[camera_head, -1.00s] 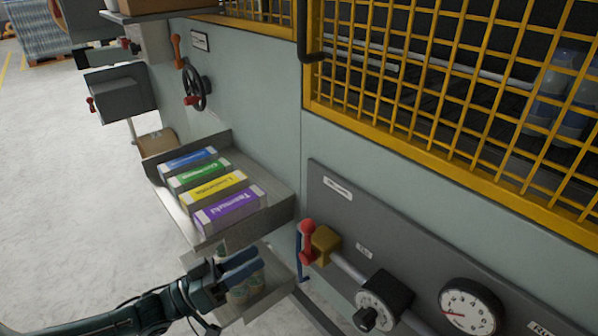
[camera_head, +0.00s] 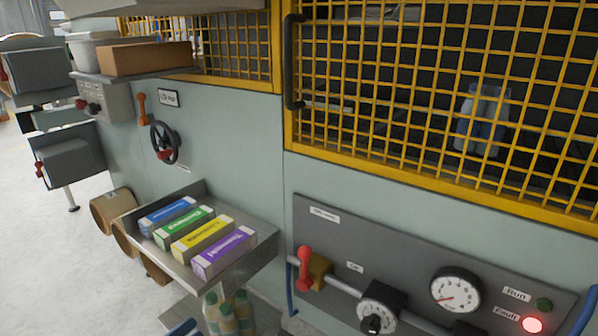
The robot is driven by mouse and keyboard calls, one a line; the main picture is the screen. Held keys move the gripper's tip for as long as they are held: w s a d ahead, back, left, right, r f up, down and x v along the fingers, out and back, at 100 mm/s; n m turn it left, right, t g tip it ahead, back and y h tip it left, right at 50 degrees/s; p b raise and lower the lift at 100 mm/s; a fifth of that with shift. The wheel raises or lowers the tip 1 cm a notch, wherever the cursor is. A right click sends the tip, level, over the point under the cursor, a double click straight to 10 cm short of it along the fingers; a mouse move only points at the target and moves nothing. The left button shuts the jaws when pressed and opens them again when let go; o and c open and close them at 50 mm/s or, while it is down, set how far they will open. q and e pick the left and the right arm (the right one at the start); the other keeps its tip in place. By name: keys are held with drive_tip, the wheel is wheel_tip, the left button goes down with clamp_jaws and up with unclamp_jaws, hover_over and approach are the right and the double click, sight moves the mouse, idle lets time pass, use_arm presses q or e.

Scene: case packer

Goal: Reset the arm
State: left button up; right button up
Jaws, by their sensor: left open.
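My right gripper is not in view.
A grey control panel (camera_head: 400,250) carries a red-handled lever (camera_head: 304,268), a dial, a gauge (camera_head: 456,290) and a lit red Fault lamp (camera_head: 533,325). Yellow mesh guards (camera_head: 420,170) stand above. A handwheel (camera_head: 164,143) is on the wall. Open floor (camera_head: 40,250) lies left.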

use_arm(q)
drive_tip(key=s+d+f+y+p, duration=0.2)
drive_tip(key=s+d+f+y, duration=0.2)
drive_tip(key=d+f+y, duration=0.25)
drive_tip(key=s+a+f+g+y+p, duration=0.1)
drive_tip(key=s+f+g+y, duration=0.2)
drive_tip(key=s+f+y, duration=0.3)
drive_tip(key=shift+s+a+n+p, duration=0.4)
drive_tip(key=shift+s, duration=0.55)
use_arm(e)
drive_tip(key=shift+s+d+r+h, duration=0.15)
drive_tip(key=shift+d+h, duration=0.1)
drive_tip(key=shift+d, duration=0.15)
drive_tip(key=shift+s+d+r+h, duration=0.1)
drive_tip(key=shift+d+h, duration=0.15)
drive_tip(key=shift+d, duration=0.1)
use_arm(q)
drive_tip(key=shift+f, duration=0.1)
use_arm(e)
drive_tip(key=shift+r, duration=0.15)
